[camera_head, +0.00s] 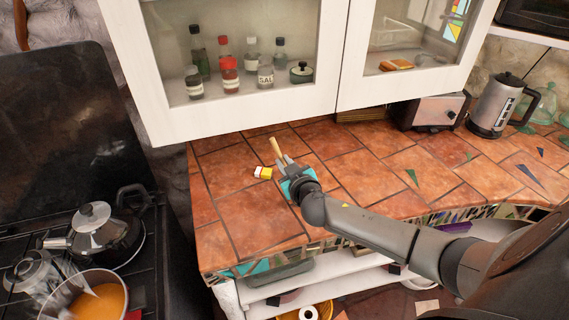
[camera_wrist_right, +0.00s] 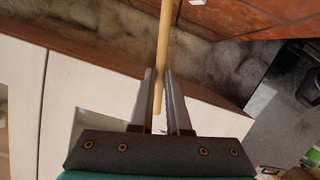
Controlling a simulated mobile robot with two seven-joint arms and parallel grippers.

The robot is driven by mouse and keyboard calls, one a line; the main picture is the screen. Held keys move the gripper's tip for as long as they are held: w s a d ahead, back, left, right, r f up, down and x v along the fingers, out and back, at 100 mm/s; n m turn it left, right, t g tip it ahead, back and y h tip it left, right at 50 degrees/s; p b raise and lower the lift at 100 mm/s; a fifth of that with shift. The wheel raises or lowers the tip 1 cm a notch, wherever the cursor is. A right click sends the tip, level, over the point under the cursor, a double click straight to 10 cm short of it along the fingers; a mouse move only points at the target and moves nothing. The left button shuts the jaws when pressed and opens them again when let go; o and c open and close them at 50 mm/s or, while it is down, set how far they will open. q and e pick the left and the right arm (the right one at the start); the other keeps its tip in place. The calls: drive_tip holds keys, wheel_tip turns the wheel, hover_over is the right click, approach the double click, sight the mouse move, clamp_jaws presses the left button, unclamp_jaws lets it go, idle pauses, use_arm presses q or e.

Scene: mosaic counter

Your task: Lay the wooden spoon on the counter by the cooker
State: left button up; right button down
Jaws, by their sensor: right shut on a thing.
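The wooden spoon (camera_head: 275,147) is a thin, light wooden stick in the head view, over the tiled counter (camera_head: 235,205) near its left end. My right gripper (camera_head: 282,162) is shut on it. In the right wrist view the spoon's handle (camera_wrist_right: 163,50) runs up from between the two fingers (camera_wrist_right: 159,74) and leaves the top of the picture, so its far end is hidden there. I cannot tell whether the spoon touches the counter. The cooker (camera_head: 150,285) is at the left, beside the counter's left edge. My left gripper is out of view.
A small yellow, white and red item (camera_head: 263,173) lies on the counter just left of my right gripper. White wall cabinets (camera_head: 235,122) hang above. The counter's front left is clear.

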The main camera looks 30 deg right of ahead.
drive_tip(key=c, duration=0.9)
unclamp_jaws()
drive_tip(key=shift+f, duration=0.1)
drive_tip(key=shift+r, duration=0.2)
drive_tip(key=v, duration=1.2)
drive_tip(key=shift+d, duration=0.1)
drive_tip(key=shift+f, duration=0.1)
